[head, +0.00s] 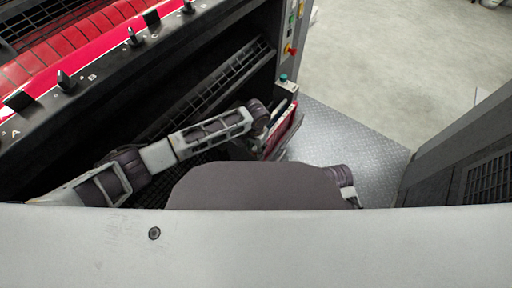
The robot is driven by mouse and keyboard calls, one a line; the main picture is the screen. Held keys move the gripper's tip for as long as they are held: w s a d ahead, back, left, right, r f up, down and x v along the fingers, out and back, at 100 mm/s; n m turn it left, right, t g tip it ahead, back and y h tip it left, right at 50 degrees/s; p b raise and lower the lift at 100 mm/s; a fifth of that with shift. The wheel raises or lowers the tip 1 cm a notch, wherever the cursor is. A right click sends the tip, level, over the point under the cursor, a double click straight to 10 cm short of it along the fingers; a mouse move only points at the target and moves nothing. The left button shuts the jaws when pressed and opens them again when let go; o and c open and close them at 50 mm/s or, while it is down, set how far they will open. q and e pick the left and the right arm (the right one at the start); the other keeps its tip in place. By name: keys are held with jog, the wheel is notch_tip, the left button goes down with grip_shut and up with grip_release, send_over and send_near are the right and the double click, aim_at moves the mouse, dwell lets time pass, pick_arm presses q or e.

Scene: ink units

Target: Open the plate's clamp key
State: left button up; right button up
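My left arm reaches in from the left across the dark recess of the press, its end close to the right side of the unit. My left gripper (243,149) seems to be the dark part below the wrist, mostly hidden, and its fingers cannot be made out. I cannot make out the plate's clamp key. A red panel with a pale edge (283,130) stands just right of my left wrist; I cannot tell whether they touch. My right gripper is not in view; only a piece of my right arm shows behind my own body.
The ink unit's red rollers (55,45) and a rail with black knobs (135,38) lie upper left. A control post with coloured buttons (291,48) stands at the unit's right end. Grey tread plate (345,135) is free beyond it. A grey cabinet (465,150) stands at right.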

pick_arm(q)
jog(key=shift+c, duration=1.3)
grip_shut()
